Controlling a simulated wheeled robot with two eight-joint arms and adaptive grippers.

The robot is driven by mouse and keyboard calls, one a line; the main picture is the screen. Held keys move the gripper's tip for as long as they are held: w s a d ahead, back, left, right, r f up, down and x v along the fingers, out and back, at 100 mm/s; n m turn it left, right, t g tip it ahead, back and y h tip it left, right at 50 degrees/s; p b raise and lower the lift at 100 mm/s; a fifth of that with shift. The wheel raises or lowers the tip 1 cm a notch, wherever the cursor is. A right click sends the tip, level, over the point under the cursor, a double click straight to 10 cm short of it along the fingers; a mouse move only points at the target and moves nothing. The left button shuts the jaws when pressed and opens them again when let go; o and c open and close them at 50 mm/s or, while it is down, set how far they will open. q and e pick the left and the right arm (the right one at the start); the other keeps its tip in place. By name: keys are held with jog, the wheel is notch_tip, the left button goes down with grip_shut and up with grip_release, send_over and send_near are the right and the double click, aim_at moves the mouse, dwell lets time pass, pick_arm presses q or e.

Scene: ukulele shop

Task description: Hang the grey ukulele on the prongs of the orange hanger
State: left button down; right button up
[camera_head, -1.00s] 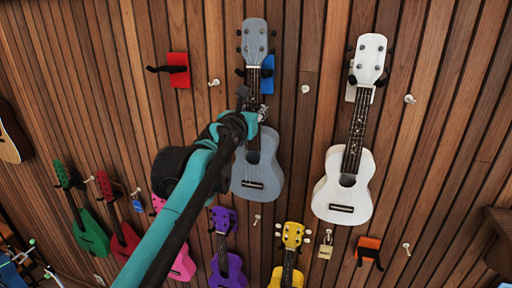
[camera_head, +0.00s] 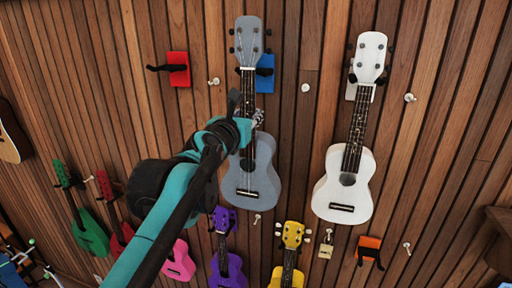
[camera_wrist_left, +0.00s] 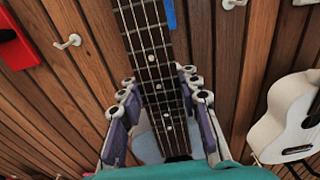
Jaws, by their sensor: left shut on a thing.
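The grey ukulele (camera_head: 252,185) is upright at the upper middle of the head view, in front of the blue hanger (camera_head: 265,82). I cannot tell whether its head still touches the hanger's prongs. My left gripper (camera_head: 246,118) is shut on the ukulele's neck, below the head. In the left wrist view the dark fretboard (camera_wrist_left: 150,55) runs between the fingers (camera_wrist_left: 160,105). The orange hanger (camera_head: 371,243) is low on the right, with dark prongs and nothing on it. My right gripper is not in view.
A white ukulele (camera_head: 333,187) hangs right of the grey one. Yellow (camera_head: 290,277) and purple (camera_head: 228,265) ukuleles are below. The red hanger (camera_head: 178,69) is empty. White hooks (camera_head: 409,98) stick out of the slatted wall.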

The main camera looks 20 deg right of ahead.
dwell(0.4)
pick_arm(q)
jog(key=v, duration=0.6)
dwell(0.8)
jog(key=shift+f, duration=0.2)
